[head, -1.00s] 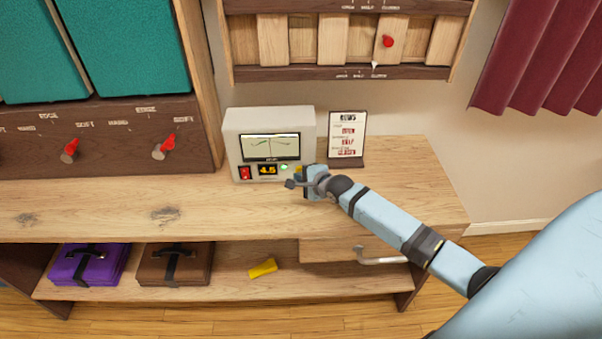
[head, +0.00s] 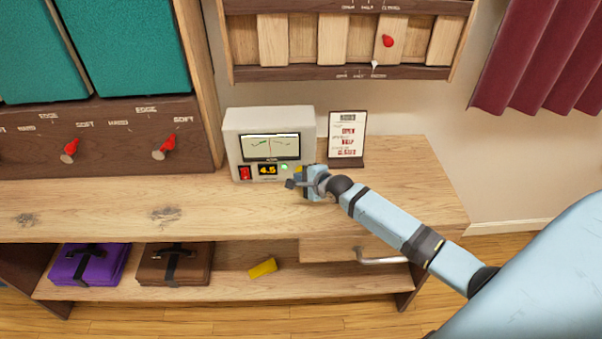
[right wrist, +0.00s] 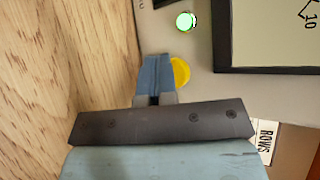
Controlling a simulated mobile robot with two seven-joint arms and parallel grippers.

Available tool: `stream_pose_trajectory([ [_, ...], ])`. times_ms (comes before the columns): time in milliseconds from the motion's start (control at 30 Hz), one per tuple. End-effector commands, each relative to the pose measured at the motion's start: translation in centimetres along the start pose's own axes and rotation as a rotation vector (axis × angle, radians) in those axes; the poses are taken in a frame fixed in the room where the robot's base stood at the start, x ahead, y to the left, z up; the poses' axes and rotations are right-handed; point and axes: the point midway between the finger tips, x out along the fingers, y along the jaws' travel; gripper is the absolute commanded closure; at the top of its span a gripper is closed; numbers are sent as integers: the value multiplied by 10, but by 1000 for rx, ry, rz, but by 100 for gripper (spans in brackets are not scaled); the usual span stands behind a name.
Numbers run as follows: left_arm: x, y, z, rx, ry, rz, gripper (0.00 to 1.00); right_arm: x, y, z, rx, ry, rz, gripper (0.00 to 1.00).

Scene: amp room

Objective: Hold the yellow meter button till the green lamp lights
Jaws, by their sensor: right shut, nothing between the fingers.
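The pale meter box (head: 231,131) stands on the wooden counter, with a dial window (head: 270,147) and a display reading 4.5. The green lamp (head: 284,167) on its front glows bright green; it also shows in the right wrist view (right wrist: 186,21). The yellow button (right wrist: 182,72) is partly covered by my fingers in the right wrist view, and only a sliver shows in the head view. My right gripper (right wrist: 154,68) is shut and empty, its fingertips over the button's edge. I cannot tell whether they press it. My left gripper is not in view.
A red switch (head: 245,173) sits at the meter's lower left. A small card stand (head: 347,137) is right of the meter. The counter (head: 120,207) is clear on the left. A drawer handle (head: 380,258) and a yellow block (head: 263,267) are below.

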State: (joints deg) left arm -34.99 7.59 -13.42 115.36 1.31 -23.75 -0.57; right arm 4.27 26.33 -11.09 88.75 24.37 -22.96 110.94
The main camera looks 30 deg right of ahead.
Motion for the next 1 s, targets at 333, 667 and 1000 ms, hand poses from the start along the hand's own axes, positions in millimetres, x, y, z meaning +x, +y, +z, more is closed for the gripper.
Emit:
stream_pose_trajectory([
  [333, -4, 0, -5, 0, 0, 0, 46, -4, 0, 3, 1, 0, 0, 100],
  [667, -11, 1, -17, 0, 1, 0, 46, -14, 9, 10, 1, 0, 0, 100],
  [1000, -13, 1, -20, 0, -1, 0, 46, -17, 10, 12, 1, 0, 1, 100],
])
